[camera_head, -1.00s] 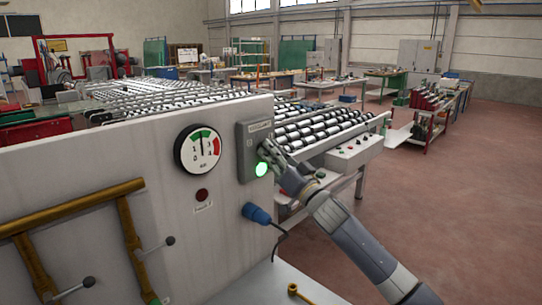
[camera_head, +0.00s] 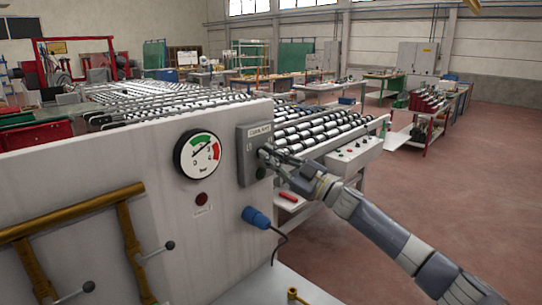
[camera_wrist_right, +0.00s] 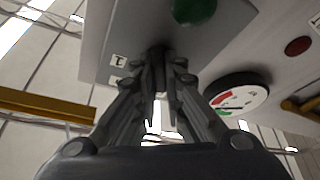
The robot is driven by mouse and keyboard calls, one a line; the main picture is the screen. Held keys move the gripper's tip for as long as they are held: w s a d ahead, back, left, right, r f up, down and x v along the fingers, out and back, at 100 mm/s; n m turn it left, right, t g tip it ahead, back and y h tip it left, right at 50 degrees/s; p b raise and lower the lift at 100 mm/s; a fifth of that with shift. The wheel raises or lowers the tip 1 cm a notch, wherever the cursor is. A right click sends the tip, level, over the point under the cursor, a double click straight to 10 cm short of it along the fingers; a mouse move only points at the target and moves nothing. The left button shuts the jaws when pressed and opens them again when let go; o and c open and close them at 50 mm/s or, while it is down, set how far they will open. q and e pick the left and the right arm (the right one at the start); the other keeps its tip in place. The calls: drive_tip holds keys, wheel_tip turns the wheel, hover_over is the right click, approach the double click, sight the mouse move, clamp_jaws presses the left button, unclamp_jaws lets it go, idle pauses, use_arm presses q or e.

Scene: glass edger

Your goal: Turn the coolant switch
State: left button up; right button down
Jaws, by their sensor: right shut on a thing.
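The coolant switch box (camera_head: 243,165) is a grey box with a label at its top, on the right end of the pale machine panel. My right gripper (camera_head: 264,153) reaches it from the right and is shut on the switch knob, which the fingers mostly hide. In the right wrist view the fingers (camera_wrist_right: 158,62) meet at the box face (camera_wrist_right: 103,35), beside a small "1" mark (camera_wrist_right: 119,61). The green lamp (camera_head: 261,173) below the knob is dark; it also shows in the right wrist view (camera_wrist_right: 193,9). My left gripper is out of view.
A round gauge (camera_head: 197,154) and a dark red lamp (camera_head: 202,199) sit left of the box. A blue plug (camera_head: 256,217) with a cable juts out below. Brass pipes (camera_head: 75,212) with levers run at the left. A roller conveyor (camera_head: 325,132) stands behind.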

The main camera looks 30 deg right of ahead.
drive_tip(key=shift+n+g+y, duration=0.4)
drive_tip(key=shift+n, duration=1)
drive_tip(key=c, duration=1.7)
unclamp_jaws()
drive_tip(key=v, duration=1.2)
drive_tip(key=shift+d, duration=0.1)
